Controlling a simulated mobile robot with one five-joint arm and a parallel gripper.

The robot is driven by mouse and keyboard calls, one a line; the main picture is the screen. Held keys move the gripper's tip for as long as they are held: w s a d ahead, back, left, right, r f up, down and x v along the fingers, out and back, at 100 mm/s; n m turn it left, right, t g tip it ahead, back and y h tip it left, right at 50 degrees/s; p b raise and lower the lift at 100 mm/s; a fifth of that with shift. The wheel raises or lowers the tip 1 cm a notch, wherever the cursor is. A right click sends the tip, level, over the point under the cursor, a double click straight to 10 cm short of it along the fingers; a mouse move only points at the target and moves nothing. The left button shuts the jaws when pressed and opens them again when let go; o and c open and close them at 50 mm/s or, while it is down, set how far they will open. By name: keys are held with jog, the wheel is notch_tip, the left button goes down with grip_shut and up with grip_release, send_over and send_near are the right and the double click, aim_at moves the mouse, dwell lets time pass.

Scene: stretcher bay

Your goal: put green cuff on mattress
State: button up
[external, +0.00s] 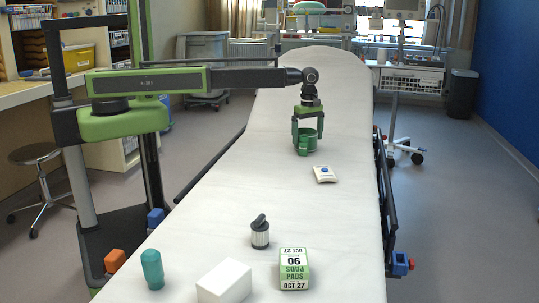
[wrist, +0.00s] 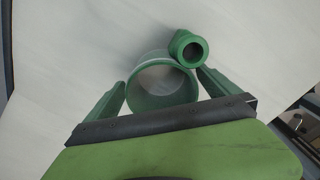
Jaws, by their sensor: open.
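The green cuff (external: 304,146), a ring with a smaller tube on its side, stands on the white mattress (external: 225,190) in the external view. In the wrist view the cuff (wrist: 165,84) shows its round opening, with the small tube at its upper right. My gripper (external: 308,139) points down at the cuff, with its green fingers on either side of it. In the wrist view my gripper (wrist: 162,92) is open, and the cuff lies between the fingers. Whether a finger touches the cuff, I cannot tell.
A white packet with a blue dot (external: 325,174) lies just in front of the cuff. The mattress behind the gripper is clear.

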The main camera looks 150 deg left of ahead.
notch_tip(320, 180, up, 11)
jog(key=p, duration=0.9)
jog(key=shift+f, duration=0.15)
jog(key=shift+f, duration=0.1)
jog(key=w+d+m, duration=0.6)
jog(key=w+d, duration=0.1)
jog(key=d, duration=0.5)
jog(key=w+d+m, duration=0.6)
jog(key=w+d, duration=0.1)
jog(key=d, duration=0.5)
jog(key=w+d+m, duration=0.6)
jog(key=w+d, duration=0.1)
jog(key=d, duration=0.5)
jog(key=s+d+m, duration=0.2)
jog(key=d+m, duration=1.5)
jog(key=d, duration=1.6)
jog(key=shift+s+d+m, duration=0.25)
jog(key=shift+s+m, duration=0.05)
jog(key=shift+s, duration=0.1)
jog(key=shift+p, duration=0.3)
